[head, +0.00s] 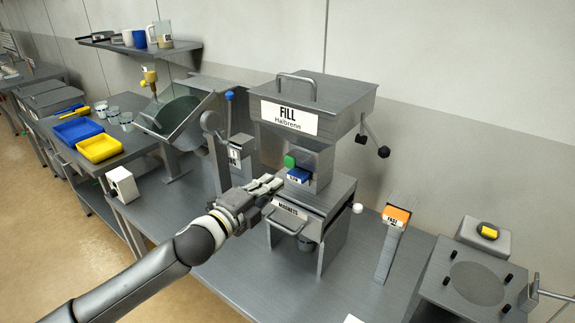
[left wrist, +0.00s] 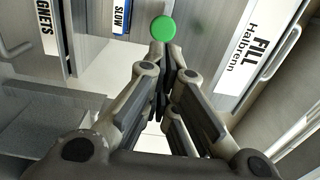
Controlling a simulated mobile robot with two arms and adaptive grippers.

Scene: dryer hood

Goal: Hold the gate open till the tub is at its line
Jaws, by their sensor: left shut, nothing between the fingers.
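The grey filling machine, labelled FILL Halbrenn (head: 318,100), stands on the steel bench. A round green knob (head: 289,161) sits on its front above a blue SLOW label (head: 298,175). My left gripper (head: 276,183) is shut and empty in front of the machine, close to the knob. In the left wrist view the green knob (left wrist: 162,28) appears just beyond the closed fingertips (left wrist: 168,62); I cannot tell whether they touch. A small round grey part (head: 306,243) shows under the MAGNETS drawer; I cannot tell whether it is the tub. No part is clearly identifiable as the gate.
The MAGNETS drawer (head: 287,220) has a protruding handle below my gripper. An orange FAST block (head: 397,214) stands on a sloped post to the right. A blue-tipped lever (head: 229,97) rises at left. Blue (head: 77,130) and yellow trays (head: 99,148) lie farther left.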

